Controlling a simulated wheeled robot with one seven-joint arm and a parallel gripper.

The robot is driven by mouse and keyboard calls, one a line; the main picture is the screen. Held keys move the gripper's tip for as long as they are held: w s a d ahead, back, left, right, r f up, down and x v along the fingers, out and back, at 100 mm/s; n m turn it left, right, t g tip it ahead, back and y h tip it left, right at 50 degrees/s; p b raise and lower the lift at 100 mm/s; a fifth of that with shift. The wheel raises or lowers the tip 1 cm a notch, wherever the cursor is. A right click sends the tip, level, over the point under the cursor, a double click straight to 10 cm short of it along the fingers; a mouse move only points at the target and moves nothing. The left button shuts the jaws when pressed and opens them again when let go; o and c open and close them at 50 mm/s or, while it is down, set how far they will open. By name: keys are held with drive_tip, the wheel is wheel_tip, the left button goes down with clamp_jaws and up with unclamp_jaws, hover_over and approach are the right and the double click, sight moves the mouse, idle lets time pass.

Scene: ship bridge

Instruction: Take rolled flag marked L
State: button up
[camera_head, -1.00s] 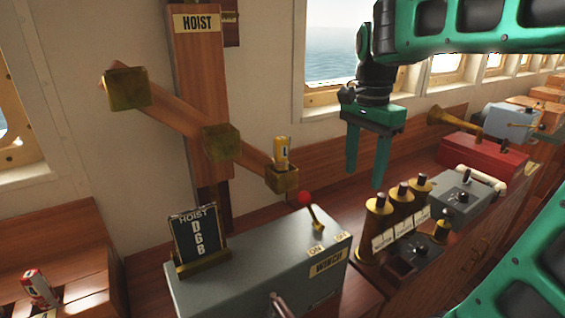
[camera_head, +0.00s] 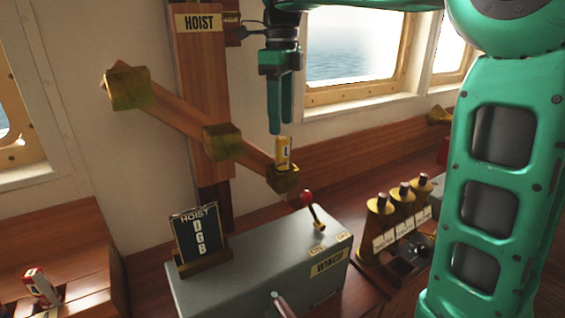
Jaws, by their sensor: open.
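The rolled flag marked L (camera_head: 283,153) is a small yellow roll with a pale label. It stands upright in the brass cup (camera_head: 284,181) at the lower right end of the tilted hoist arm (camera_head: 258,158). My gripper (camera_head: 279,130) points down, open and empty, with its green fingertips in the picture just above the flag. The fingers overlap each other in this view, so the gap between them is largely hidden. I cannot tell how near the fingers are to the flag in depth.
Two more brass cups, one at the upper left (camera_head: 128,88) and one mid-arm (camera_head: 221,142), look empty. Below is the grey winch box (camera_head: 270,262) with a red-knobbed lever (camera_head: 307,197) and a HOIST D G B board (camera_head: 196,234). A red-and-white roll (camera_head: 40,287) lies at lower left.

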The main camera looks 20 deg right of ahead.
sight(282, 151)
drive_tip(key=shift+s+d+f, duration=0.1)
drive_tip(key=shift+d+f, duration=0.05)
drive_tip(key=shift+f, duration=4.45)
drive_tip(key=c, duration=1.2)
